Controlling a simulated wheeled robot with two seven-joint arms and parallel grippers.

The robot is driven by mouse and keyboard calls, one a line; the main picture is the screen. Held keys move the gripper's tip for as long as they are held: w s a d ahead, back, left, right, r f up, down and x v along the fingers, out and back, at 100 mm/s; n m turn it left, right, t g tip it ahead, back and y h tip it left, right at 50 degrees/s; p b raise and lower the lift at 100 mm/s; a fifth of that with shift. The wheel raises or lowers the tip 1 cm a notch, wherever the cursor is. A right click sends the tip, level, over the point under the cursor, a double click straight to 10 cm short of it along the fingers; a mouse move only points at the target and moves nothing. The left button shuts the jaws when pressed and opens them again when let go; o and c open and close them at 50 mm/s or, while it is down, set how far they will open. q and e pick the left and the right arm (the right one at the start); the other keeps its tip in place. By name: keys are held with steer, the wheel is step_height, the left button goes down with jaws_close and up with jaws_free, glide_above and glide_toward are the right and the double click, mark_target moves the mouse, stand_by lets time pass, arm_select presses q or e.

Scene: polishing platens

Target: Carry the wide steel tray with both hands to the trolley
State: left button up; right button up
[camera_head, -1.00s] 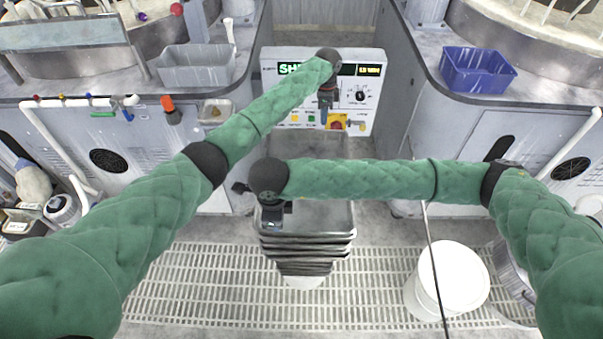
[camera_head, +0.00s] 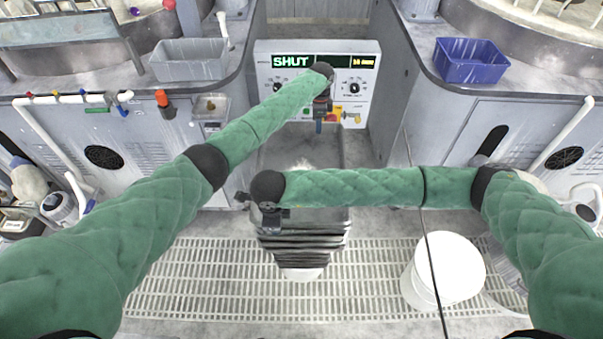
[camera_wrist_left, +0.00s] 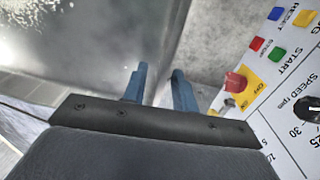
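The wide steel tray (camera_head: 268,160) is a grey, shiny metal tray low in the middle of the head view, above a stack of dark-edged trays (camera_head: 302,243). The arms cover part of it. My left gripper (camera_head: 319,124) is at its far right side. In the left wrist view the tray (camera_wrist_left: 95,40) fills the left, and its edge runs between the two blue fingers (camera_wrist_left: 158,84), which stand apart. My right gripper (camera_head: 270,220) is at the tray's near left side; its fingers are too small and dark to read. I cannot tell whether the tray rests on the stack.
A control panel (camera_head: 365,80) reading SHUT stands just beyond my left gripper. Grey cabinets flank the gap, with a grey bin (camera_head: 188,62) on the left and a blue bin (camera_head: 468,62) on the right. A white bucket (camera_head: 447,270) stands on the floor grating (camera_head: 190,285) at right.

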arm_select(q)
steer(key=shift+f, duration=0.1)
arm_select(e)
steer(key=shift+f, duration=0.15)
arm_select(q)
steer(key=shift+s, duration=0.1)
jaws_close()
arm_select(e)
jaws_close()
stand_by(1.0)
